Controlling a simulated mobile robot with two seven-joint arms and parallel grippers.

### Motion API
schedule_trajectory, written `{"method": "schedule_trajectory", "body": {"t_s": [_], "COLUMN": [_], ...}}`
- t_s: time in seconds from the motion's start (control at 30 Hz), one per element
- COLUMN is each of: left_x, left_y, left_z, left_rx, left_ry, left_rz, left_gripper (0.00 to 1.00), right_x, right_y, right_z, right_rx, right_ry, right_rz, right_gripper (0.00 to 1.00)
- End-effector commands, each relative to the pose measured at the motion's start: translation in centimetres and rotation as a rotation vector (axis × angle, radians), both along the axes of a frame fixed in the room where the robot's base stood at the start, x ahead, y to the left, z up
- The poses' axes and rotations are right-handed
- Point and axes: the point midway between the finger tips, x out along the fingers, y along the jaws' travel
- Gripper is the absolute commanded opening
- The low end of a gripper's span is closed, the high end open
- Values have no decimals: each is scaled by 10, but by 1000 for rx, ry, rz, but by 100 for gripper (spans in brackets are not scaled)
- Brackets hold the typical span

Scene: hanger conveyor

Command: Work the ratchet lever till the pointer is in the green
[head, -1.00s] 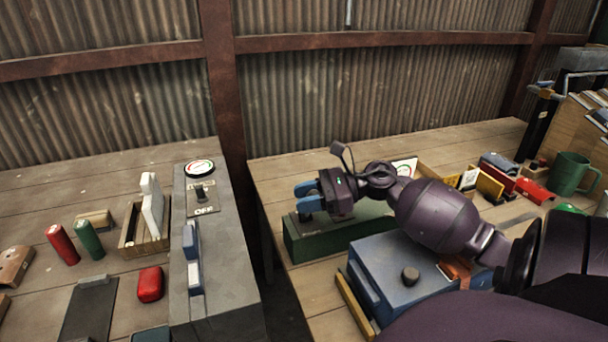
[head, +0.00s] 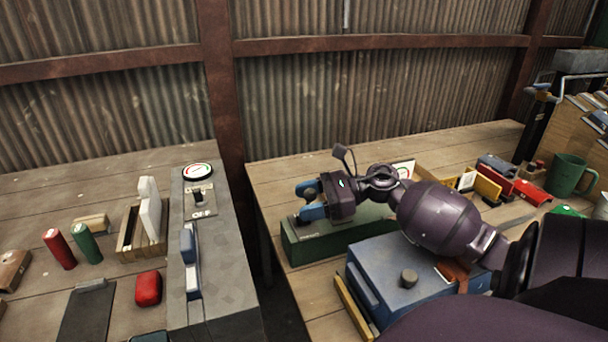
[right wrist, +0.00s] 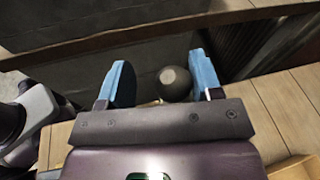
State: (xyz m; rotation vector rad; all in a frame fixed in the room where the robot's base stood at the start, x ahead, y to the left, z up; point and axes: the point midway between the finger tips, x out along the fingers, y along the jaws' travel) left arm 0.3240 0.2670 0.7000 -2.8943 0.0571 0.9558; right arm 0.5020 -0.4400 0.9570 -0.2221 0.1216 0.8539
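My right gripper (head: 309,201) has blue fingers and is above the left end of a long green box (head: 330,243) on the right-hand table. In the right wrist view the gripper (right wrist: 164,82) is open. A dark round knob (right wrist: 174,82), apparently the lever's end, shows between the fingers, nearer the right one; I see a gap on both sides. The lever's shaft is mostly hidden. A white dial with red and green marks (head: 404,168) stands behind my wrist, partly covered; its pointer is too small to read. My left gripper is not in view.
A blue box with a dark knob (head: 400,274) stands in front of the green box, close under my right arm. A green mug (head: 570,174) and coloured boxes are at the right. A grey console with another dial (head: 198,172) stands across a gap at the left.

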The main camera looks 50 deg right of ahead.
Motion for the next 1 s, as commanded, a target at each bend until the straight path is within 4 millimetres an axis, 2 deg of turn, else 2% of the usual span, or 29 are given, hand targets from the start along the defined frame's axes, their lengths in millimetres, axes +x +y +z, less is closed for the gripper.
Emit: {"method": "schedule_trajectory", "body": {"t_s": [0.3, 0.5, 0.7, 1.0], "left_x": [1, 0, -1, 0], "left_y": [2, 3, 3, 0], "left_z": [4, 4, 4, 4], "left_rx": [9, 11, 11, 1], "left_ry": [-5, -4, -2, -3], "left_rz": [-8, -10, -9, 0], "left_gripper": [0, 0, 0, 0], "right_x": [-37, -56, -64, -65], "right_y": [-42, -63, -72, -73], "right_z": [11, 16, 18, 18], "right_rx": [0, 0, 1, 1], "right_ry": [2, 2, 3, 2], "right_rz": [-4, -2, -1, -1], "right_gripper": [58, 58, 58, 58]}}
